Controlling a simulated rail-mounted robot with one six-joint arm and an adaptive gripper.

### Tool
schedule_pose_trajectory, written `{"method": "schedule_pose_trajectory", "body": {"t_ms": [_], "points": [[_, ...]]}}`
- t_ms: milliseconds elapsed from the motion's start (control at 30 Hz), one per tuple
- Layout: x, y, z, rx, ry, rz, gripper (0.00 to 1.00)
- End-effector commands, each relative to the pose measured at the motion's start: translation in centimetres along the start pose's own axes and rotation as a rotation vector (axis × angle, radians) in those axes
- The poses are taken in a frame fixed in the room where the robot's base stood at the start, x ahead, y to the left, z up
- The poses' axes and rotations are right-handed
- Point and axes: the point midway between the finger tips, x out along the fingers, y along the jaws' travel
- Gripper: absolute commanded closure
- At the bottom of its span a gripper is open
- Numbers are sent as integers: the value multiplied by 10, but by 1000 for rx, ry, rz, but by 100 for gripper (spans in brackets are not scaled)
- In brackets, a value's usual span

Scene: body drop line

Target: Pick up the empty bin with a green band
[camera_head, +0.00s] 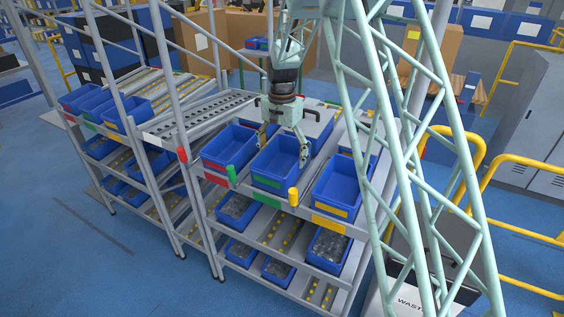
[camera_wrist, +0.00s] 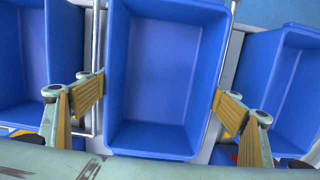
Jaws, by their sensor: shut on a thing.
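The empty blue bin with a green band (camera_head: 272,166) is the middle of three bins on the top level of the rack. Its green band shows low on its front. In the wrist view the same bin (camera_wrist: 165,75) fills the centre, and its inside is bare. My gripper (camera_head: 284,148) is above it, with one finger at each side wall. In the wrist view my gripper (camera_wrist: 160,100) has its yellow-padded fingers against the left and right walls, shut on the bin. I cannot tell whether the bin is clear of the shelf.
An empty blue bin with a red band (camera_head: 228,147) stands close on the left. An empty blue bin with a yellow band (camera_head: 338,188) stands close on the right. Filled bins (camera_head: 237,210) sit on the level below. A pale lattice frame (camera_head: 400,130) rises at the right.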

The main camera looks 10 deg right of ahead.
Motion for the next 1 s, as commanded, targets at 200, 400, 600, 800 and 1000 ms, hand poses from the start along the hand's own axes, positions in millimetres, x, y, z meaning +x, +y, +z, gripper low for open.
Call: {"method": "schedule_pose_trajectory", "body": {"t_ms": [200,400,600,800,1000], "points": [[-31,-1,-1,0,3,-3,28],[-58,0,0,0,2,-1,28],[-76,0,0,0,1,-1,28],[-81,0,0,0,1,-1,28],[-81,0,0,0,1,-1,28]]}}
